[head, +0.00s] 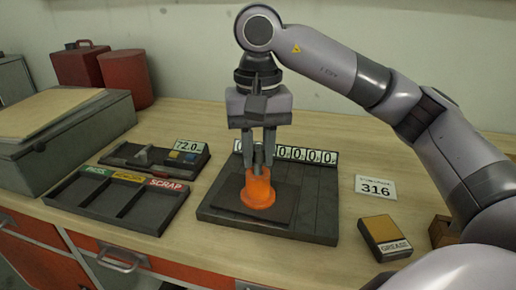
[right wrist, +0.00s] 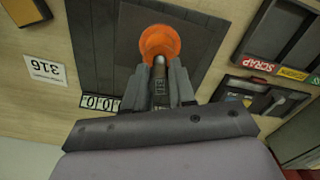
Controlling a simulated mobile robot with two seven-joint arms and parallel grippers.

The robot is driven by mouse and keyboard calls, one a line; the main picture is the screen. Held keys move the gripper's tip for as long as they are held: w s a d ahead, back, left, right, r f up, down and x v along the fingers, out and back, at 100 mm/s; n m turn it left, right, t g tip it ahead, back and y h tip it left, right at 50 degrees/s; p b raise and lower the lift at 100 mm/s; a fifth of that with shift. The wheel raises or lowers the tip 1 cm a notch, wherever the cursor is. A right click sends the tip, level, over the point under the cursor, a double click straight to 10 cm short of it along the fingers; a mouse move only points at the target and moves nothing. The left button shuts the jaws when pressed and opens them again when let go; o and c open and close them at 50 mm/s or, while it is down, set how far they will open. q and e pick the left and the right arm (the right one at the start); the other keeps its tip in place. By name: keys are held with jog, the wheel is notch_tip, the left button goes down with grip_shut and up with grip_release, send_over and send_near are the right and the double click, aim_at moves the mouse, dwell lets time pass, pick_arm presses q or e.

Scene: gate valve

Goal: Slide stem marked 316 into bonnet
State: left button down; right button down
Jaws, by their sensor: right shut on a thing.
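The orange bonnet (head: 258,189) stands upright on a dark mat on the black fixture board. My right gripper (head: 262,155) is directly above it, pointing down. It is shut on a thin grey metal stem, whose rounded tip (right wrist: 160,60) shows between the fingers in the right wrist view. The tip is at the near edge of the bonnet (right wrist: 160,43) in that view; I cannot tell if it is inside the opening. A white card marked 316 (head: 376,188) lies right of the board. My left gripper is out of view.
The black board (head: 315,215) has a row of number tiles along its back edge. A sorting tray (head: 125,200) with a SCRAP label and a gauge reading 72.0 (head: 188,147) stand left. A grease box (head: 385,238) is front right. Bare wood lies between.

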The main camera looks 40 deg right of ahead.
jog(key=shift+f+b, duration=0.45)
jog(key=shift+f, duration=0.15)
dwell(0.3)
dwell(0.6)
jog(key=c, duration=0.8)
grip_release()
jog(key=shift+c, duration=0.2)
jog(key=shift+r+p, duration=1.05)
jog(key=shift+r, duration=2.55)
